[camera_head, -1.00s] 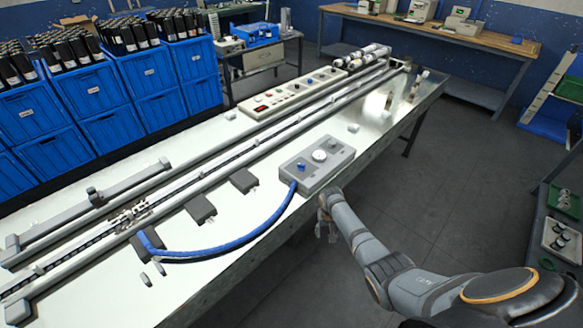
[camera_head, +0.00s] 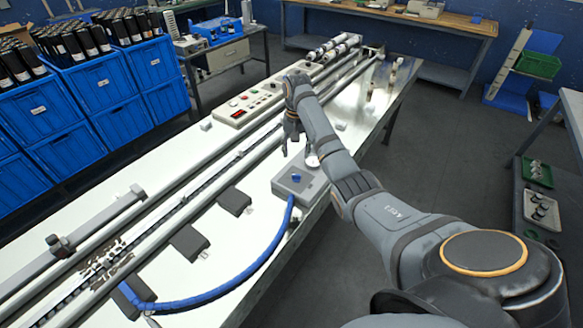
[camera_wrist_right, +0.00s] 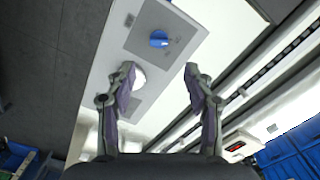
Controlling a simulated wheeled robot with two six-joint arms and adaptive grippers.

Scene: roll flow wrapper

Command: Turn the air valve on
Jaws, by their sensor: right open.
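The air valve is a blue knob (camera_head: 295,178) on a grey box (camera_head: 312,192) near the table's front edge. A blue hose (camera_head: 250,272) runs from the box. In the right wrist view the blue knob (camera_wrist_right: 159,39) sits on the grey plate (camera_wrist_right: 140,42), beyond my fingertips. A round white gauge (camera_wrist_right: 138,79) shows behind my left-hand finger there. My right gripper (camera_head: 294,145) hangs above the box, apart from the knob. In the right wrist view its two fingers (camera_wrist_right: 160,72) are spread with nothing between them. My left gripper is not in view.
A long rail machine runs along the white table (camera_head: 262,165). A control panel (camera_head: 250,102) with a red display lies behind my right gripper. Blue crates (camera_head: 105,85) of dark rolls stand at the left. Dark pads (camera_head: 235,201) stick out from the rail.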

